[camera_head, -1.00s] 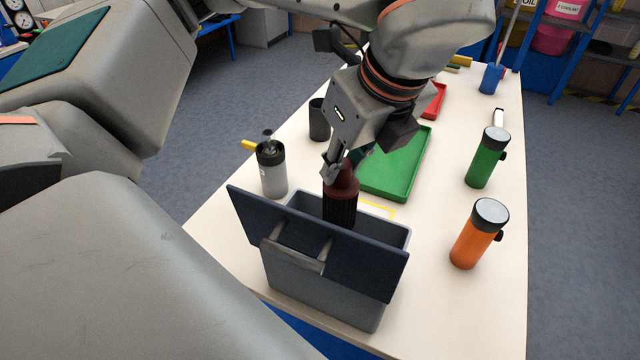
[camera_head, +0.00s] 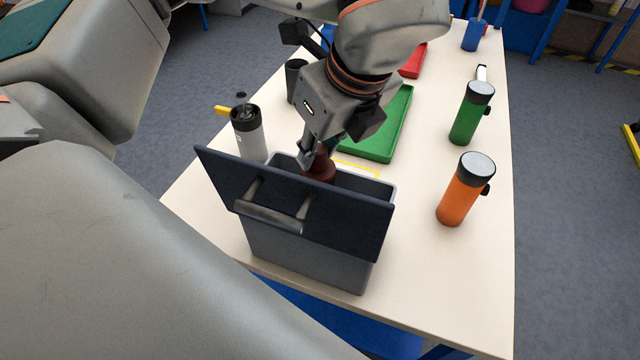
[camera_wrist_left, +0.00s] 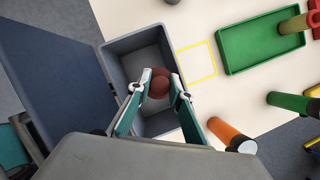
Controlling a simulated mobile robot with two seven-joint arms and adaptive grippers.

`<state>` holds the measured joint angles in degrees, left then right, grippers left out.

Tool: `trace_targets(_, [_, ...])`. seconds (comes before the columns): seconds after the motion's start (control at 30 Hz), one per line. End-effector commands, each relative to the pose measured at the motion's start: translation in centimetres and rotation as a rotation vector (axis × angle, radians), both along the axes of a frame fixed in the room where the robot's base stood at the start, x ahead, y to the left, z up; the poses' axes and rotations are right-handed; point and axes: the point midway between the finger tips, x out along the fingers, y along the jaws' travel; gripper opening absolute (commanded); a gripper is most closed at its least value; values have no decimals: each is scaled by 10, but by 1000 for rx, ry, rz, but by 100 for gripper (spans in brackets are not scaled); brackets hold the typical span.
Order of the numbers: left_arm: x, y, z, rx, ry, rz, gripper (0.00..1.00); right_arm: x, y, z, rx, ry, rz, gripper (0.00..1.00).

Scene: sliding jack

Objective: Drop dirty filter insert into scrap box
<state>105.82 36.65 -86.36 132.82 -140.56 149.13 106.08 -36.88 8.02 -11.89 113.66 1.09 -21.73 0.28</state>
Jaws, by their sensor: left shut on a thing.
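The dirty filter insert (camera_head: 320,168) shows its dark red-brown top in the head view; its lower part is hidden behind the raised lid of the scrap box. In the left wrist view the insert (camera_wrist_left: 159,84) sits between the fingers, over the box opening. My left gripper (camera_head: 314,158) is shut on the insert's top, at the box's mouth. The grey scrap box (camera_head: 310,262) stands at the near end of the table with its dark blue lid (camera_head: 290,205) open on the near side. My right gripper is not in view.
A grey canister (camera_head: 248,135) with a yellow handle stands left behind the box, with a dark cup (camera_head: 296,80) beyond. A green tray (camera_head: 385,135) lies behind. Orange (camera_head: 465,190) and green (camera_head: 472,113) canisters stand to the right.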

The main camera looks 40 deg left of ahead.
Motion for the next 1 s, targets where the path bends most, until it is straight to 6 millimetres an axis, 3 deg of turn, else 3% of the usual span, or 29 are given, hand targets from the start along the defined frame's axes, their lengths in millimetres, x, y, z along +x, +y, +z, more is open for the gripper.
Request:
trace_targets(0.13, [0, 0, 1, 0, -1, 0, 0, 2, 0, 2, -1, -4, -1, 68])
trace_targets(0.17, [0, 0, 1, 0, -1, 1, 25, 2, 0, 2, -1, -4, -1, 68])
trace_targets(0.2, [0, 0, 1, 0, -1, 1, 35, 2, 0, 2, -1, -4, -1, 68])
trace_targets(0.23, [0, 0, 1, 0, -1, 1, 39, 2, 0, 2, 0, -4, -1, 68])
trace_targets(0.67, [0, -2, 7, 0, -3, 0, 39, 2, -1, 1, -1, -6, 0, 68])
trace_targets(1.0, [-7, -25, 64, 0, -7, 0, 39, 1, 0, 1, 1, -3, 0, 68])
